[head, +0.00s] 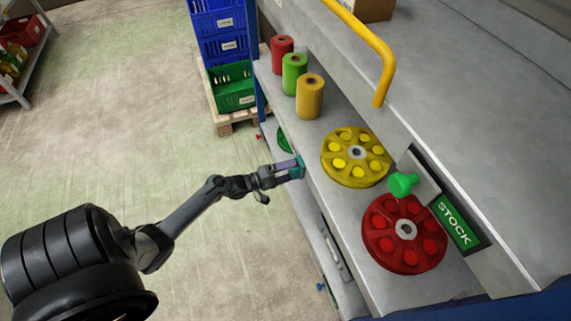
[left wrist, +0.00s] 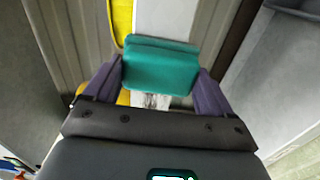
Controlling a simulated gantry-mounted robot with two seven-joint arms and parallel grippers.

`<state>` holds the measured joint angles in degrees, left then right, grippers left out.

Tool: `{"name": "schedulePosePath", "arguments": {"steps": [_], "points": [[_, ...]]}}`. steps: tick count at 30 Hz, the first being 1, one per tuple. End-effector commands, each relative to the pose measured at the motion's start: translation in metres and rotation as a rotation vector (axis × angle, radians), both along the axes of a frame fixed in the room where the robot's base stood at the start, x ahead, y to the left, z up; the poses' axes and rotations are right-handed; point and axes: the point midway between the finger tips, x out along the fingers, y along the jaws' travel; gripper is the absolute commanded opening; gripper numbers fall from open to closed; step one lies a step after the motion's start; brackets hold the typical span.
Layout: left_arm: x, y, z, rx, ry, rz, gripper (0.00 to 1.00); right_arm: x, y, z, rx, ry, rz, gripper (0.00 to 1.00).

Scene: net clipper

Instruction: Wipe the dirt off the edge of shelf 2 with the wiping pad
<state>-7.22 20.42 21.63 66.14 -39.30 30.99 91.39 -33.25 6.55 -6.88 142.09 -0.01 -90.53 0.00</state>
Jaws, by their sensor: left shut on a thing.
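My left gripper (head: 288,169) reaches in from the left in the head view. It is shut on a teal wiping pad (head: 299,167), which is at the front edge of the grey shelf (head: 335,205) holding the discs. Whether the pad touches the edge cannot be told. In the left wrist view the pad (left wrist: 160,68) sits between the purple fingers of my left gripper (left wrist: 160,80). A pale strip with grey marks (left wrist: 150,101) shows just below the pad; I cannot tell if it is dirt. No dirt is clear in the head view. My right gripper is not in view.
A yellow disc (head: 356,157) and a red disc (head: 404,233) lie on the shelf. Red (head: 282,55), green (head: 294,74) and yellow (head: 310,96) rolls stand behind. A yellow rail (head: 362,38) rises above. Stacked crates (head: 224,47) stand beyond; the floor at left is open.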

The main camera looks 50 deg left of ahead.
Motion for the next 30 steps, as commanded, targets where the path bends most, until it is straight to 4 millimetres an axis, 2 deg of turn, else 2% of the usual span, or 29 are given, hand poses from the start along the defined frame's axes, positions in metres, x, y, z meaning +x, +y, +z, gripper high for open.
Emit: {"name": "schedulePosePath", "arguments": {"steps": [4, 11, 30], "points": [[-0.002, -0.008, 0.002, -0.001, -0.001, -0.001, 0.54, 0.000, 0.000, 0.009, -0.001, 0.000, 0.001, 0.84], [-0.002, -0.008, 0.000, 0.001, -0.001, -0.001, 0.54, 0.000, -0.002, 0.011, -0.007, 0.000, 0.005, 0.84], [0.008, 0.027, 0.000, 0.001, -0.001, 0.001, 0.54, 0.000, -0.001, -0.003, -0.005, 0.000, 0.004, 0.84]]}}
